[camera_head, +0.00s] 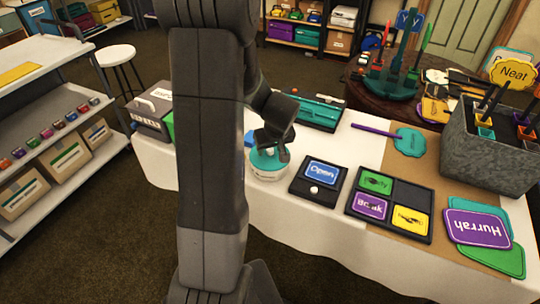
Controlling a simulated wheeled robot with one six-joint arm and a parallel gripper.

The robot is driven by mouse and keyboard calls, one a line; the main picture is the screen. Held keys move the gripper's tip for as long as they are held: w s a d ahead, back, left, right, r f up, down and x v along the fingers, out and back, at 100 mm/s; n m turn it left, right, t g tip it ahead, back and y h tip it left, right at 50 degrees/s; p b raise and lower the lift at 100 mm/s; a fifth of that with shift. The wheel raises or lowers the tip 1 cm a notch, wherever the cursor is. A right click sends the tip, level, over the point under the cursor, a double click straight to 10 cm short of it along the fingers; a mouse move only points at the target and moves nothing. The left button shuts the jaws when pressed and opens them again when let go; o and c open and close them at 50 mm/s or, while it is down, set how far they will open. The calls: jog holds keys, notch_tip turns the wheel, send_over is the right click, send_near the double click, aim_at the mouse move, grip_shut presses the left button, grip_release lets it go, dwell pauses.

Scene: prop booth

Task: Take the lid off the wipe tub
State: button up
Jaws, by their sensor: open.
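The wipe tub (270,173) is a small white round tub near the front left of the white-covered table. Its teal lid (262,160) sits on top of it. My gripper (276,150) is directly over the lid, pointing down, and hides part of it. The jaws are open. I cannot tell from this view whether the fingers touch the lid or are just around its raised part.
Right of the tub are a black box with a blue "Open" sign (321,170) and a black tray (428,236) of coloured signs. A teal tray (318,112) lies behind. A grey box (157,104) stands left. A grey planter (478,150) stands far right.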

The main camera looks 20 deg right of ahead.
grip_shut()
jog(key=shift+r, duration=0.15)
